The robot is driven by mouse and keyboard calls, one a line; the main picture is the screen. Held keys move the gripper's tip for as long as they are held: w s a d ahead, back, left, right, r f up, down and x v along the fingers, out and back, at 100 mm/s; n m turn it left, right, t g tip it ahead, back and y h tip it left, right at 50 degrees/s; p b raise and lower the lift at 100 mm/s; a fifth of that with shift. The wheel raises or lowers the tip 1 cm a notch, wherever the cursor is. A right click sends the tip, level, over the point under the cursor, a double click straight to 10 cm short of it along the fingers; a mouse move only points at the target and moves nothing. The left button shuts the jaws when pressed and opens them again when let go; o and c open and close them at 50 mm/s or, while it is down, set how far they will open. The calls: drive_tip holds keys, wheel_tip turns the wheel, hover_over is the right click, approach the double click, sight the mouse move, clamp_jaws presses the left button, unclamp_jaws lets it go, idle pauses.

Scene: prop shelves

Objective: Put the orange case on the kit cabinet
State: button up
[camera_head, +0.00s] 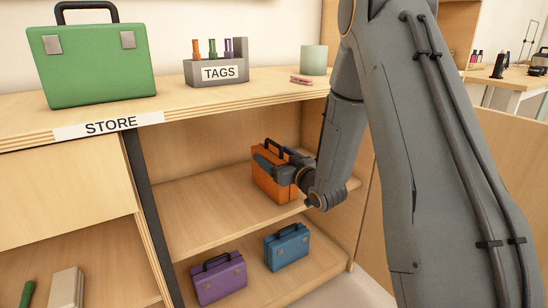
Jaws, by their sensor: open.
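The orange case (270,186) stands upright on the upper inner shelf of the wooden unit, its dark handle on top. My gripper (266,163) is open at the case's upper right part, with a dark finger in front of its face. Whether the fingers touch the case I cannot tell. My gripper and wrist hide the case's right side. No label reading kit cabinet shows; the unit's top edge carries a STORE label (110,125).
A green case (92,68), a grey TAGS holder (218,70) and a pale green cup (314,60) stand on the unit's top. Purple (219,280) and blue (287,247) cases stand on the shelf below. The orange case's shelf is bare to its left (205,215).

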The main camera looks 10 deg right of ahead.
drive_tip(key=p+v, duration=0.3)
drive_tip(key=v, duration=0.8)
drive_tip(key=shift+s, duration=0.35)
drive_tip(key=shift+s+d, duration=0.1)
drive_tip(key=shift+d, duration=0.05)
